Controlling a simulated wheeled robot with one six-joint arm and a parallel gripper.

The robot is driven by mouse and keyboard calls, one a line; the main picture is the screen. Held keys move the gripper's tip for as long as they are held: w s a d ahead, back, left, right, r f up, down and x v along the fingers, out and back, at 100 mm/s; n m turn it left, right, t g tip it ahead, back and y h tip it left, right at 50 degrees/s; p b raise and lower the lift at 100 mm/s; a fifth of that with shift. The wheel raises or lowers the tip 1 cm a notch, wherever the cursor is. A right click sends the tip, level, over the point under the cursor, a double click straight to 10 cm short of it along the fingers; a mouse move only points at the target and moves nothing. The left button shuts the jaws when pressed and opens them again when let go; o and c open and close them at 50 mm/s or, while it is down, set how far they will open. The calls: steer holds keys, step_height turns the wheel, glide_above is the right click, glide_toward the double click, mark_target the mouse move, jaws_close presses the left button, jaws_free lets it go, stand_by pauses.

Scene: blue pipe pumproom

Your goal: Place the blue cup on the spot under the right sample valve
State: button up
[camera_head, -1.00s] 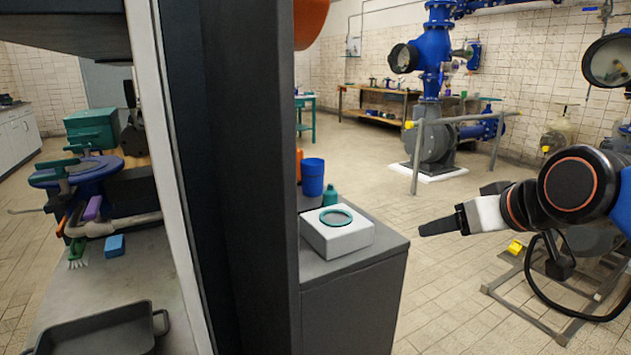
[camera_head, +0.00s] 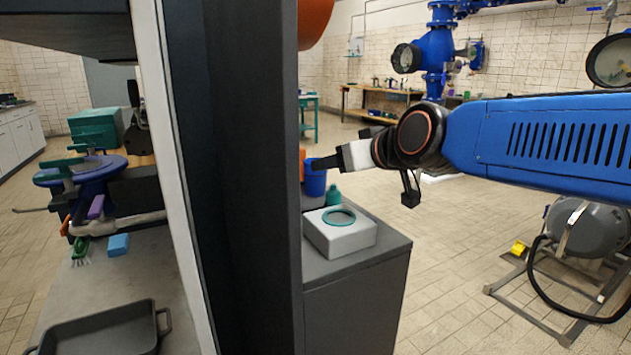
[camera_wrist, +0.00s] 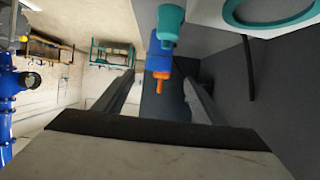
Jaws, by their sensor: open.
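The blue cup (camera_head: 314,183) stands on the grey counter, beside a small teal bottle (camera_head: 333,196). In the wrist view, the blue cup (camera_wrist: 161,61) shows between my gripper's fingers (camera_wrist: 158,80), partly hidden by the teal bottle (camera_wrist: 169,23). I cannot tell whether the cup is within the jaws or just beyond them.
A white block (camera_head: 338,243) with a teal ring (camera_head: 341,217) sits near the counter's (camera_head: 368,264) front edge. An orange object (camera_head: 302,165) stands behind the cup. A dark upright panel (camera_head: 250,180) borders the counter on the left.

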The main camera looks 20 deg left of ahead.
mark_target(316, 177)
steer(key=x, duration=0.6)
steer(key=shift+w, duration=0.1)
steer(key=shift+r+x, duration=0.25)
steer(key=shift+x, duration=1.1)
steer(key=shift+r+x, duration=0.2)
steer(key=shift+x, duration=1.15)
steer(key=shift+w, duration=0.2)
steer(key=c, duration=1.2)
steer(key=shift+r, duration=0.1)
steer(key=shift+c, duration=0.2)
